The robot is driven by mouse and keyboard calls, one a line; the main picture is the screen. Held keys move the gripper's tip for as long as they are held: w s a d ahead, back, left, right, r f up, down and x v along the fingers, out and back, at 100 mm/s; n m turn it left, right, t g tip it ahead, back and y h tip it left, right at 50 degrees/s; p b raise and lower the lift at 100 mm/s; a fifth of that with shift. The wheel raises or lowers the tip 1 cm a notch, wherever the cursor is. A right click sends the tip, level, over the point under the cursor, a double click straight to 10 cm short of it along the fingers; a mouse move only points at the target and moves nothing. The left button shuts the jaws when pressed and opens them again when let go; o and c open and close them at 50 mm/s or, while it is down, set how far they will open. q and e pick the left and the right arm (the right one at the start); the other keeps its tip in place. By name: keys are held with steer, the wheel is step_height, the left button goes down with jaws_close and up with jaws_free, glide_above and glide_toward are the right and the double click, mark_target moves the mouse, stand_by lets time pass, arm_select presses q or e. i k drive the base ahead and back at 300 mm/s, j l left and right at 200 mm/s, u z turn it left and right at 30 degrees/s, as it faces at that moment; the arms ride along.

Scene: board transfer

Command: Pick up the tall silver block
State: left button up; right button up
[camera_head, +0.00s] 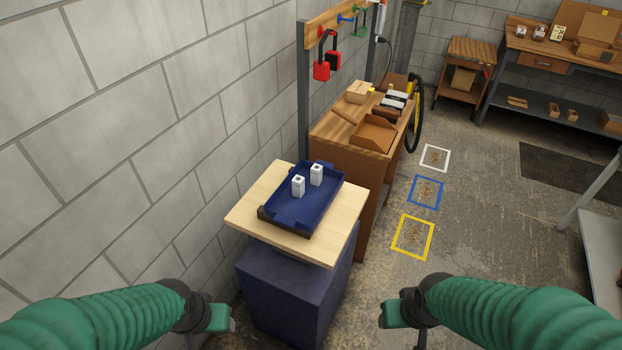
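Two small upright silver-white blocks stand in a blue tray (283,217) on a light wooden top. The nearer block (298,186) looks a little taller than the farther block (316,174), and each has a dark spot on top. My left gripper (232,325) is low in the picture, nearer to me than the tray and away from both blocks. My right gripper (383,320) is to the lower right, also well apart from the tray. The fingers of both are too small and partly hidden, so their opening does not show clearly.
The light wooden top (345,235) sits on a dark blue cabinet (285,285) by a block wall. Behind it, a wooden workbench (345,150) holds boxes. White, blue and yellow squares (413,237) mark the floor. A grey table (600,255) stands at the right.

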mark_target(316, 170)
steer(key=i+l+u, duration=0.45)
steer(key=l, duration=0.2)
steer(key=l+u, duration=0.25)
